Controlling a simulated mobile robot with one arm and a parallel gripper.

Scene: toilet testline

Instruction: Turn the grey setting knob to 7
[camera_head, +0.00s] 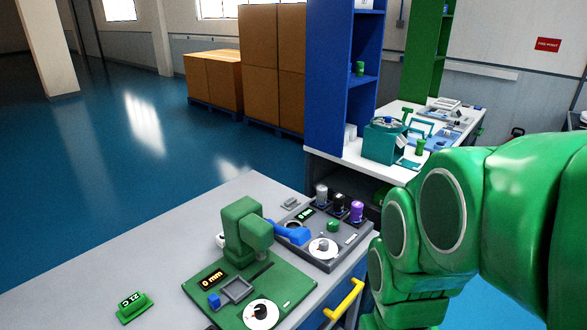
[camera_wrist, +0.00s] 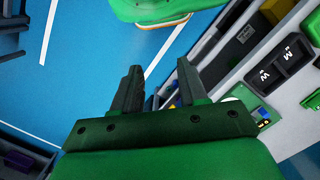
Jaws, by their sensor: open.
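In the head view, a small grey knob (camera_head: 323,246) sits on a round white dial on the grey panel (camera_head: 345,248) at the table's right part. A second, darker knob (camera_head: 261,311) sits on a white dial on the green device near the front edge. The dial marks are too small to read, so I cannot tell either setting. My gripper (camera_wrist: 160,70) shows in the wrist view, open and empty, with its two dark fingers apart over the blue floor. Neither dial is identifiable in the wrist view. My green arm fills the right of the head view and hides the gripper there.
The green device (camera_head: 197,287) has an upright green column (camera_head: 243,226) and a "0 mm" display. Black, grey and purple cylinders (camera_head: 357,211) stand behind the grey dial. A yellow handle (camera_head: 346,299) juts from the table front. The table's left part is mostly clear.

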